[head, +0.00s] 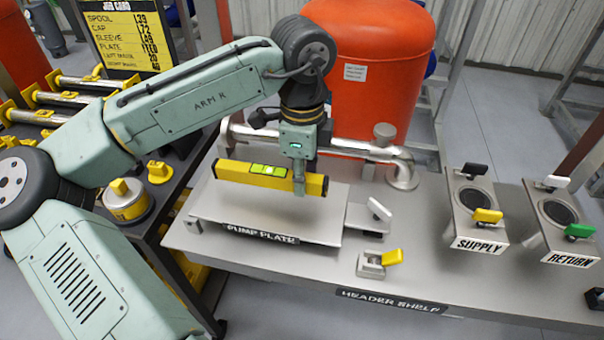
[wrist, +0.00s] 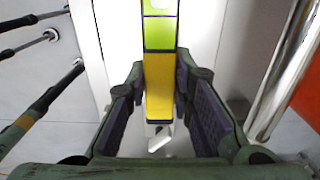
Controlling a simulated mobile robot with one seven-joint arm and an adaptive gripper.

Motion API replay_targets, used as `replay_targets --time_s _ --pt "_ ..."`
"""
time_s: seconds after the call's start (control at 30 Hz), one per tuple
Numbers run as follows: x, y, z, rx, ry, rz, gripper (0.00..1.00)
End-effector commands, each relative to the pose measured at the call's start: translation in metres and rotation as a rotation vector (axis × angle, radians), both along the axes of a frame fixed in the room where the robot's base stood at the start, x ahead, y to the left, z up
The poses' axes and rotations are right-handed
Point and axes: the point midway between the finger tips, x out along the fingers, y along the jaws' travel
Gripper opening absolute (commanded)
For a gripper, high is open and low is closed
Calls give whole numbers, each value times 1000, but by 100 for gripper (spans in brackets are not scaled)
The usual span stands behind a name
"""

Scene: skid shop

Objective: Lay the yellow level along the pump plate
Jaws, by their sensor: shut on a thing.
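The yellow level (head: 240,173), with a green vial window, is held lengthwise over the pump plate (head: 220,205) in the head view. My gripper (head: 299,188) points down and is shut on the level near its right end. In the wrist view the level (wrist: 159,85) runs between the two fingers of my gripper (wrist: 158,100). The pump plate is a pale flat plate with a "PUMP PLATE" label on its front edge. The level looks close above the plate; whether it touches is hard to tell.
A metal pipe (head: 345,148) runs behind the plate, with a red tank (head: 370,70) beyond. White-handled (head: 379,209) and yellow-handled (head: 391,257) clamps stand right of the plate. SUPPLY (head: 480,244) and RETURN (head: 572,260) fixtures stand farther right. The header shelf's front (head: 440,285) is clear.

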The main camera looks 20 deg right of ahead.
Motion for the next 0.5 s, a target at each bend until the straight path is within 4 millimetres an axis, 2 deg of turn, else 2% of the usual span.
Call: replay_targets --time_s 0.5 --pt "0 0 -8 0 1 -1 0"
